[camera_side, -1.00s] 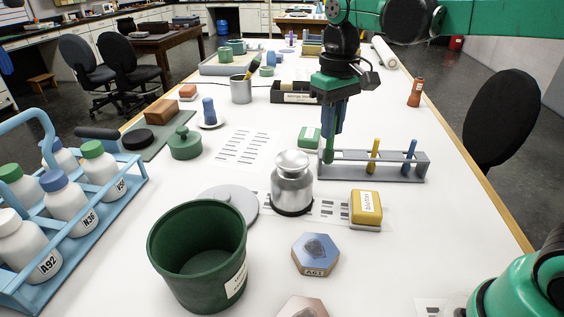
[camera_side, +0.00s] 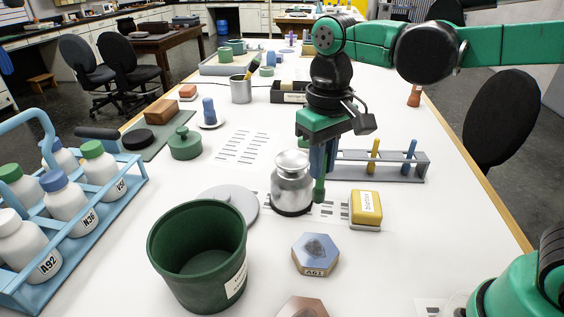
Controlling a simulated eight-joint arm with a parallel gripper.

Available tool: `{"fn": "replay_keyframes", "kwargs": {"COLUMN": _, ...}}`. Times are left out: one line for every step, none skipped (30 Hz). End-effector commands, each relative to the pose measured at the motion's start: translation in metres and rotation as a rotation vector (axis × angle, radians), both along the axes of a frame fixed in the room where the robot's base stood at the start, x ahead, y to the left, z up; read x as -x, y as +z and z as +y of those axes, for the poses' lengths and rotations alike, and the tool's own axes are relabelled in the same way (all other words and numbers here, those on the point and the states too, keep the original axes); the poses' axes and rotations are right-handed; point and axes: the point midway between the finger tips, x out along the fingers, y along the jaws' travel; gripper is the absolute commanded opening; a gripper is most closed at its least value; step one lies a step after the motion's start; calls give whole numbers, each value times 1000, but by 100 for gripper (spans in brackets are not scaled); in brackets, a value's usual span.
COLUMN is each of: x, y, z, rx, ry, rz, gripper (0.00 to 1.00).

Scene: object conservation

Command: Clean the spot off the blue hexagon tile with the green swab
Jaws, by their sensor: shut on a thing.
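The blue hexagon tile (camera_side: 300,262) lies on the white table at front centre, labelled A61, with a dark grey spot (camera_side: 316,247) on its top. My gripper (camera_side: 322,168) points down, just right of the silver jar and behind the tile. It is shut on the green swab (camera_side: 319,190), which hangs upright with its thick tip low, apart from the tile. The swab's upper part is hidden between the fingers.
A silver jar (camera_side: 291,188) stands behind the tile, left of the swab. A yellow block (camera_side: 367,208) lies to the right. A grey rack (camera_side: 400,173) holds yellow and blue swabs. A green bin (camera_side: 180,262) stands left of the tile. Another tile (camera_side: 303,307) is partly cut off in front.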

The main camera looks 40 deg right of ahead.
Motion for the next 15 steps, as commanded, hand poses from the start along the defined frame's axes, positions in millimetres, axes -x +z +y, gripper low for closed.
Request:
{"fn": "replay_keyframes", "kwargs": {"x": 2, "y": -2, "z": 2, "rx": 0, "ry": 0, "rz": 0, "gripper": 0}}
{"fn": "replay_keyframes", "kwargs": {"x": 2, "y": -4, "z": 2, "rx": 0, "ry": -1, "rz": 0, "gripper": 0}}
{"fn": "replay_keyframes", "kwargs": {"x": 1, "y": -6, "z": 2, "rx": 0, "ry": -2, "rz": 0, "gripper": 0}}
{"fn": "replay_keyframes", "kwargs": {"x": 1, "y": -8, "z": 2, "rx": 0, "ry": -2, "rz": 0, "gripper": 0}}
{"fn": "replay_keyframes", "kwargs": {"x": 1, "y": -10, "z": 1, "rx": 0, "ry": -2, "rz": 0, "gripper": 0}}
{"fn": "replay_keyframes", "kwargs": {"x": 1, "y": -13, "z": 1, "rx": 0, "ry": -2, "rz": 0, "gripper": 0}}
{"fn": "replay_keyframes", "kwargs": {"x": 1, "y": -15, "z": 1, "rx": 0, "ry": -2, "rz": 0, "gripper": 0}}
{"fn": "replay_keyframes", "kwargs": {"x": 1, "y": -18, "z": 1, "rx": 0, "ry": -2, "rz": 0, "gripper": 0}}
{"fn": "replay_keyframes", "kwargs": {"x": 1, "y": -21, "z": 1, "rx": 0, "ry": -2, "rz": 0, "gripper": 0}}
{"fn": "replay_keyframes", "kwargs": {"x": 1, "y": -24, "z": 1, "rx": 0, "ry": -2, "rz": 0, "gripper": 0}}
{"fn": "replay_keyframes", "kwargs": {"x": 1, "y": -27, "z": 1, "rx": 0, "ry": -2, "rz": 0, "gripper": 0}}
{"fn": "replay_keyframes", "kwargs": {"x": 1, "y": -30, "z": 1, "rx": 0, "ry": -2, "rz": 0, "gripper": 0}}
{"fn": "replay_keyframes", "kwargs": {"x": 1, "y": -33, "z": 1, "rx": 0, "ry": -2, "rz": 0, "gripper": 0}}
{"fn": "replay_keyframes", "kwargs": {"x": 1, "y": -36, "z": 1, "rx": 0, "ry": -1, "rz": 0, "gripper": 0}}
{"fn": "replay_keyframes", "kwargs": {"x": 1, "y": -40, "z": 1, "rx": 0, "ry": -1, "rz": 0, "gripper": 0}}
